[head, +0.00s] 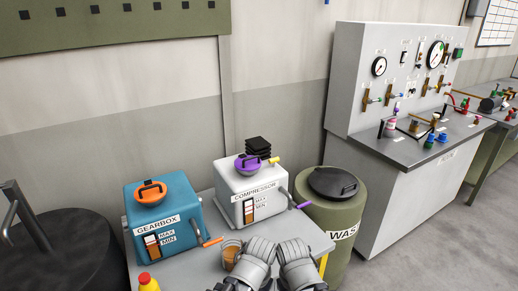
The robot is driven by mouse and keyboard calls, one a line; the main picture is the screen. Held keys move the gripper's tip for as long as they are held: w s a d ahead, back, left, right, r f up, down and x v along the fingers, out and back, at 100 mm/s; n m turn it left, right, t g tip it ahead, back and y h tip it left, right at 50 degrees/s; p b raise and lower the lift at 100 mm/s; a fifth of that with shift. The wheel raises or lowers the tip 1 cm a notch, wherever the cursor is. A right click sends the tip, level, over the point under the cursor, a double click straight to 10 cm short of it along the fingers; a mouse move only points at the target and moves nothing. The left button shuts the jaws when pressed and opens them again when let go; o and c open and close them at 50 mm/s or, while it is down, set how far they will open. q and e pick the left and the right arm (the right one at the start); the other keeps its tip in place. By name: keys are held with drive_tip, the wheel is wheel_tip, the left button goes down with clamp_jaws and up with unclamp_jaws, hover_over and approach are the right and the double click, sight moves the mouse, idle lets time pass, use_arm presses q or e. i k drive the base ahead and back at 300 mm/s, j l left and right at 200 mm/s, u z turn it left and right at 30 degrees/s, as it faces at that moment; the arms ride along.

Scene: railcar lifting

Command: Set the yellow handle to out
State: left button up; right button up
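A small yellow handle-like part (274,160) sticks out at the upper right of the white box marked COMPRESSOR (228,180), beside its purple cap. Another yellow piece (323,264) shows upright at the table's right edge, partly hidden. I cannot tell which is the yellow handle, nor read any "out" mark.
The grey table (190,268) also bears a blue GEARBOX box (182,208), a small brown-filled cup (231,252) and a yellow bottle (149,284). A green waste drum (340,215) stands right of it. A gauge console (395,170) is beyond. Floor at far right is clear.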

sight(273, 161)
drive_tip(key=i+l+u, duration=0.25)
drive_tip(key=l, duration=0.45)
drive_tip(key=i+l, duration=0.2)
drive_tip(key=l, duration=0.35)
drive_tip(key=i+l+u, duration=0.15)
drive_tip(key=l, duration=0.4)
drive_tip(key=i+l+u, duration=0.1)
drive_tip(key=l, duration=1.05)
drive_tip(key=i+l+u, duration=0.1)
drive_tip(key=i+l, duration=0.15)
drive_tip(key=i+l+u, duration=0.1)
drive_tip(key=i+l, duration=0.15)
drive_tip(key=l, duration=0.2)
drive_tip(key=i, duration=0.15)
